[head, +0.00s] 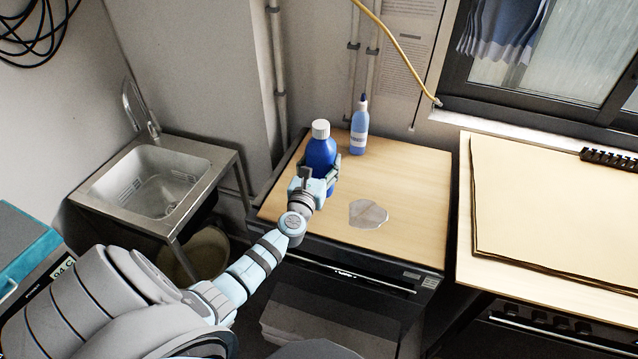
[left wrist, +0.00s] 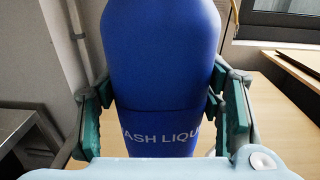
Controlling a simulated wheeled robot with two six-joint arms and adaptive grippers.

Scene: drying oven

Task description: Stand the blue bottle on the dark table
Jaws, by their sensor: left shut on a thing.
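The blue bottle (head: 321,155), dark blue with a white cap, is upright over the left part of a wooden top (head: 415,190) on a dark cabinet. My left gripper (head: 318,178) is shut on its body from the front. In the left wrist view the bottle (left wrist: 162,60) fills the middle, with white lettering, between the two green-padded fingers of the gripper (left wrist: 160,125). Its base is mostly hidden, so I cannot tell whether it touches the top. No separate dark table is clear; the dark-bodied cabinet (head: 345,272) carries the wooden top. My right gripper is not in view.
A clear puddle-like patch (head: 368,213) lies on the wooden top. A sink (head: 160,182) is at left. A bench with a board (head: 555,200) is at right, across a gap.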

